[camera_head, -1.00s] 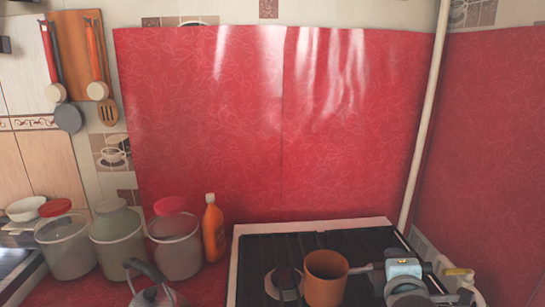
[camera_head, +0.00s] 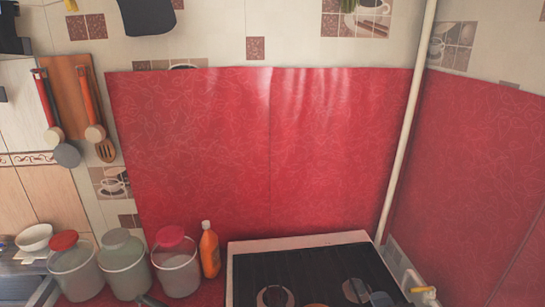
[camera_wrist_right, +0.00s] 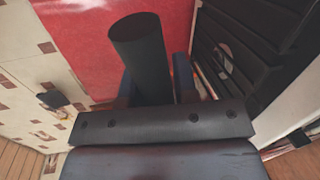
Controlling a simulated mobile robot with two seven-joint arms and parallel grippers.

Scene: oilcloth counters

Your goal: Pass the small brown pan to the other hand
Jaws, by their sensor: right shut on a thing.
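The small brown pan (camera_head: 316,304) shows only as a sliver of rim at the bottom edge of the head view, in front of the stove. The rest of it is cut off. In the right wrist view a dark round handle (camera_wrist_right: 142,60) stands between the fingers of my right gripper (camera_wrist_right: 155,85), which is shut on it. The pan's body is not visible in that view. My left gripper is in neither view.
The stove (camera_head: 300,265) with dark burners lies below the red wall panel (camera_head: 200,150). Several lidded jars (camera_head: 123,268) and an orange bottle (camera_head: 209,250) stand left of it. A white pipe (camera_head: 408,130) runs up the corner. A kettle handle (camera_head: 150,301) shows at the bottom.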

